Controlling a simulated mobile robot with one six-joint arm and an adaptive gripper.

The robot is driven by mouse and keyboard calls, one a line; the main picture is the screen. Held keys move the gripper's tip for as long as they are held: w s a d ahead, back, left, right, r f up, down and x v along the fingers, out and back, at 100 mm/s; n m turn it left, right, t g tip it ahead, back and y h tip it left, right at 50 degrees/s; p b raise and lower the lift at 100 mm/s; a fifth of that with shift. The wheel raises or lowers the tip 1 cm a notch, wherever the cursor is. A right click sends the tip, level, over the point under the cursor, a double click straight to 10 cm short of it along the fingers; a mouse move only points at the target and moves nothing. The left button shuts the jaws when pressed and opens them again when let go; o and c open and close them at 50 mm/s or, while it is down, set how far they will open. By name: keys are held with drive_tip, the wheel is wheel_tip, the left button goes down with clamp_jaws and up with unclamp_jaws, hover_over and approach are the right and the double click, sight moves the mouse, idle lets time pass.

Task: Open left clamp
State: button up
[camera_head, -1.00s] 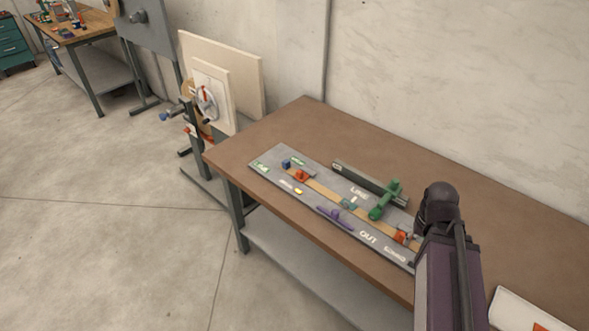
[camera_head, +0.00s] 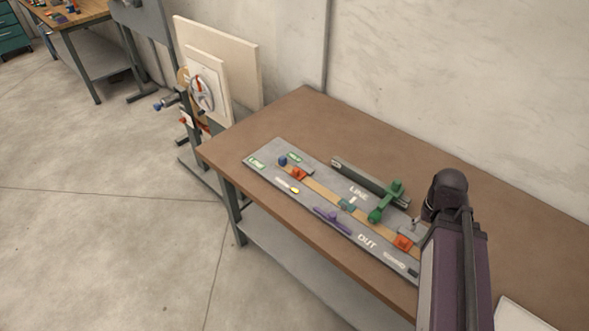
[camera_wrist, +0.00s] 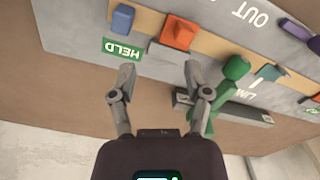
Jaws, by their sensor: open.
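A tan strip runs between the blocks. In the wrist view, which looks upside down at the right end, an orange block (camera_wrist: 178,33), a blue block (camera_wrist: 122,18) and a HELD label (camera_wrist: 122,50) show. My gripper (camera_wrist: 160,80) is open and empty, with its fingers apart below them.
A green lever (camera_head: 385,201) and a dark rail (camera_head: 368,180) stand at the board's rear edge. A purple lever (camera_head: 332,221) is at the front edge. The table (camera_head: 440,165) is clear behind the board, with the wall beyond it. A winder stand (camera_head: 204,95) is at the left.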

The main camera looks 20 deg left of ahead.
drive_tip(key=shift+d, duration=0.2)
drive_tip(key=n+t+y+p, duration=0.2)
drive_tip(key=n+y+p, duration=0.15)
drive_tip(key=n, duration=0.95)
approach(296, 170)
drive_tip(key=w+d+v, duration=0.1)
drive_tip(key=v, duration=0.2)
drive_tip(key=shift+s+a+r+y+b, duration=0.1)
drive_tip(key=shift+s+a+y+b, duration=0.2)
drive_tip(key=shift+s, duration=0.2)
drive_tip(key=shift+d, duration=0.1)
drive_tip(key=b+x, duration=1.3)
drive_tip(key=shift+w+f, duration=0.15)
drive_tip(key=shift+f, duration=0.25)
